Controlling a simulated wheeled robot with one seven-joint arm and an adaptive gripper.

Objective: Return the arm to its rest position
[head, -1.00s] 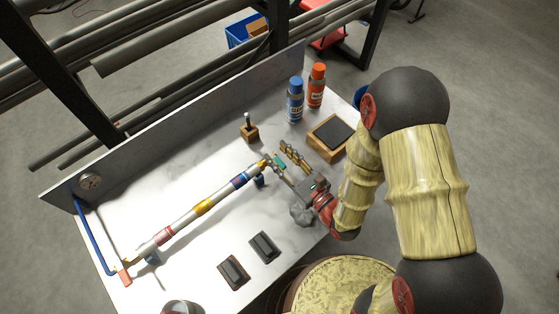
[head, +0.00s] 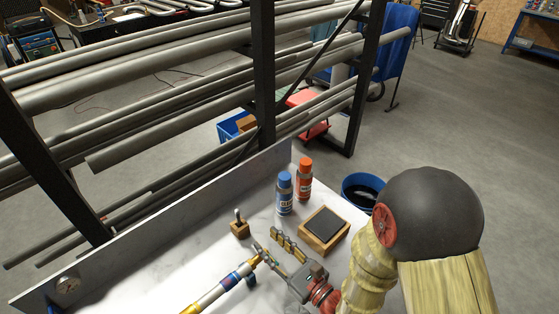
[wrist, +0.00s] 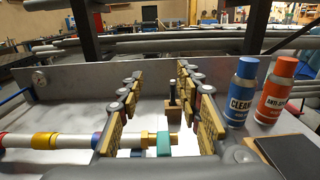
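My gripper (head: 272,247) is over the table's right part in the head view, by the end of a banded pipe (head: 218,292). In the wrist view my gripper (wrist: 158,110) has its gold-padded fingers spread apart, with nothing held between them. The white pipe (wrist: 75,141), with red, yellow and blue bands and a gold and teal end, lies low across the wrist view, its end between the fingers in the picture. A small wooden block with a dark peg (wrist: 173,108) stands farther back. My arm is bent, reaching in from the right.
A blue bottle (head: 284,193) and an orange bottle (head: 304,180) stand behind a wooden block with a dark pad (head: 323,228). A low wall (head: 160,232) edges the table (head: 145,288). A pipe rack (head: 190,95) stands behind it. A dark-filled blue bucket (head: 362,191) is beyond.

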